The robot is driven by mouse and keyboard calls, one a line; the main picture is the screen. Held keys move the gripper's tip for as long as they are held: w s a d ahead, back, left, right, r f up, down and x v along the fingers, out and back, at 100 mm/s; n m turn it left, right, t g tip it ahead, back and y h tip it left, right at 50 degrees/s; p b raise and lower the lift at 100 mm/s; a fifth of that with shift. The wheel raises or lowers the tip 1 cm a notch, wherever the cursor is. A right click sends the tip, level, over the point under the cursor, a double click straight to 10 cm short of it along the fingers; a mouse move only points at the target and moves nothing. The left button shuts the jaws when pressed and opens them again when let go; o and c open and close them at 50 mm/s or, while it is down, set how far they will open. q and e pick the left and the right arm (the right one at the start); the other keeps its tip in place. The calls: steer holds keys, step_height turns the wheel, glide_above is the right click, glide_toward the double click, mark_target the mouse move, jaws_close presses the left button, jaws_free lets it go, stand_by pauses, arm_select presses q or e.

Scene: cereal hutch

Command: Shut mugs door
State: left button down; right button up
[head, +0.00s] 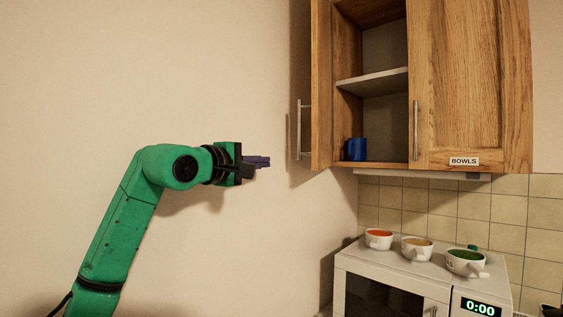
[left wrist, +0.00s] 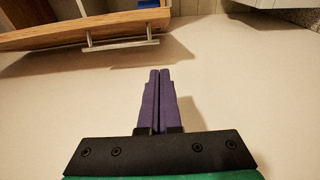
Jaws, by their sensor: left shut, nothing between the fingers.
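The mugs door (head: 321,90) of the wooden wall cupboard stands wide open on the left in the head view, seen nearly edge-on. Its metal handle (head: 299,130) is on its outer left side. A blue mug (head: 355,149) sits on the cupboard's bottom shelf. My left gripper (head: 268,162) is shut and empty, to the left of the door handle and apart from it. In the left wrist view its purple fingers (left wrist: 157,72) are together, and the door (left wrist: 60,35) and handle (left wrist: 130,43) show at upper left. My right gripper is not in view.
The door labelled BOWLS (head: 470,85) is closed on the right. Below stands a white microwave (head: 390,260) with several bowls on top. A tiled wall (head: 430,205) is behind it. The space around my left gripper, beside the plain wall (head: 150,80), is clear.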

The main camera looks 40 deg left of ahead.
arm_select(q)
steer(key=w+d+p, duration=0.2)
steer(key=w+p, duration=0.3)
steer(key=w, duration=0.6)
steer(key=shift+w+d, duration=0.15)
steer(key=shift+d, duration=0.2)
steer(key=shift+a+f, duration=0.1)
